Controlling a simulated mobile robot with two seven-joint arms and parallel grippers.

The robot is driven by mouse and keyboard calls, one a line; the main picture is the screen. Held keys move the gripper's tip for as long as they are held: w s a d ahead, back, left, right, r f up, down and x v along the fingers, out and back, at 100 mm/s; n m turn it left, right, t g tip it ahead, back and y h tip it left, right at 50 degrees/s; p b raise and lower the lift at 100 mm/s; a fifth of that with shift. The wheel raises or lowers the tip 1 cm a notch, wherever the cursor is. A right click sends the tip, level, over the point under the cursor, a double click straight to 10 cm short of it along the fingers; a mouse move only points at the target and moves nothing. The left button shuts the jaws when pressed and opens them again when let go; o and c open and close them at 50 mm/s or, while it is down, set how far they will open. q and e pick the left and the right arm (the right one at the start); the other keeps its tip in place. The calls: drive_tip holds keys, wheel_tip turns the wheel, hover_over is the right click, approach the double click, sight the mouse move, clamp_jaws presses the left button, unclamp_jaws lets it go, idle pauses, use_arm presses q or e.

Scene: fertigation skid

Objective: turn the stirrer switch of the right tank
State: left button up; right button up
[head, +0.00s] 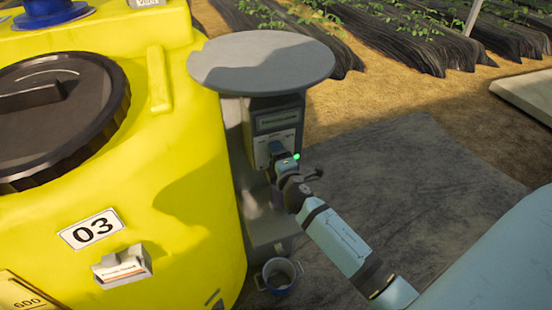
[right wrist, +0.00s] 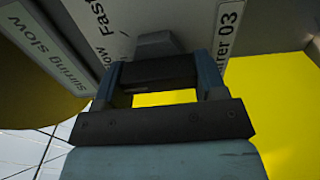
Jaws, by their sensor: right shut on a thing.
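The yellow tank (head: 185,190) with the number 03 stands at the left in the head view. Beside it is a grey control box (head: 276,122) with a small display, under a round grey top. My right gripper (head: 281,153) is at the front of this box. In the right wrist view the fingers of my right gripper (right wrist: 158,68) are shut on the stirrer switch (right wrist: 156,43), a grey knob partly hidden between them. The panel (right wrist: 110,28) around it reads "Fast" and "…rer 03". My left gripper is not in view.
The round grey top (head: 262,62) overhangs the box just above my right gripper. A small bucket (head: 278,278) stands low below the box. The tank has a black lid (head: 60,110). Dark ground sheet (head: 410,170) lies open to the right.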

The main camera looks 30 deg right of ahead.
idle(0.5)
drive_tip(key=o, duration=0.9)
drive_tip(key=b+v, duration=0.2)
drive_tip(key=v, duration=1.2)
drive_tip(key=shift+w, duration=0.1)
drive_tip(key=s+a+f+m+g+y+p, duration=0.2)
drive_tip(key=s+a+f+m, duration=0.1)
drive_tip(key=s+a+m, duration=0.1)
drive_tip(key=s+a+f+m+g+y+p, duration=0.2)
drive_tip(key=s+a+f+m+p, duration=0.1)
drive_tip(key=s+a+m, duration=0.1)
drive_tip(key=s+a+f+m+g+y+p, duration=0.2)
drive_tip(key=s+a+f+m+y+p, duration=0.1)
drive_tip(key=s+a+f+m, duration=0.1)
drive_tip(key=shift+s+a+f+m+g, duration=0.15)
drive_tip(key=shift+s+a, duration=0.15)
drive_tip(key=shift+s, duration=0.25)
drive_tip(key=shift+s+a+r+m+g, duration=0.1)
drive_tip(key=shift+s+a+m+g, duration=0.05)
drive_tip(key=shift+s+a, duration=0.3)
